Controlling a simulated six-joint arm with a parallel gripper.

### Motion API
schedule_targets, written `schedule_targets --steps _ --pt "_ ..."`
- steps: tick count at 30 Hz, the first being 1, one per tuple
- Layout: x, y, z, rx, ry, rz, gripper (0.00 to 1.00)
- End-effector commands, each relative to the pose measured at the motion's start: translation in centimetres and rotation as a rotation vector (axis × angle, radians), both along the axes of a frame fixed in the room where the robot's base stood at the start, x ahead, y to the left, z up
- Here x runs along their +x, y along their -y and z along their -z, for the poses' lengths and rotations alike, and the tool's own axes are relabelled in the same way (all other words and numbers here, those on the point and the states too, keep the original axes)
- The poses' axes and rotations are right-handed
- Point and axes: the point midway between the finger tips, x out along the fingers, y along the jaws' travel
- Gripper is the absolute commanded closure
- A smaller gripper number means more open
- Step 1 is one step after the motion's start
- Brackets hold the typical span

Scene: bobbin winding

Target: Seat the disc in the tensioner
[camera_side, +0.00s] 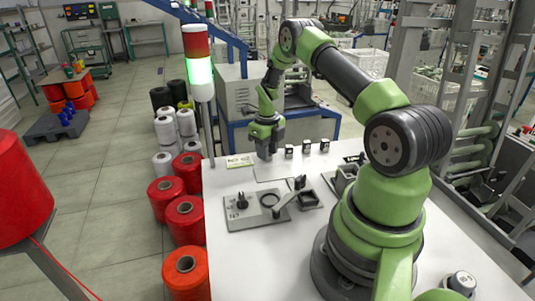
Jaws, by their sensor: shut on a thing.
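My gripper (265,154) points down low over the far left part of the white table. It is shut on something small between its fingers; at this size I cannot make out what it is. A grey fixture plate (236,218) lies on the table nearer the camera, apart from my gripper. It carries a dark upright post (242,201), a dark-rimmed round ring (269,199) and a slanted grey lever (289,198). I cannot tell which of these is the tensioner. I cannot pick out a loose disc.
Several small dark blocks stand in a row right of my gripper, one here (306,146). A signal tower (199,65) rises at the table's left edge. Red spools (185,215) stand on the floor. The front table is clear.

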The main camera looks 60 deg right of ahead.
Motion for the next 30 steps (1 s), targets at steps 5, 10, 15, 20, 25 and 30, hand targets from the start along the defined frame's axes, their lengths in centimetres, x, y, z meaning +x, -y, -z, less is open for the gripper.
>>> schedule_targets --steps 5,10,15,20,25,30 --pt "0.0 0.0 -1.1 -0.001 0.001 -0.001 0.82" --pt "0.0 0.0 -2.1 -0.001 0.002 0.0 0.82" --pt "0.0 0.0 -3.2 -0.001 0.001 0.0 0.82" --pt "0.0 0.0 -4.2 0.0 0.0 0.0 0.82" --pt "0.0 0.0 -4.8 -0.001 0.0 -0.001 0.82" --pt "0.0 0.0 -4.9 0.0 -0.001 -0.001 0.82"
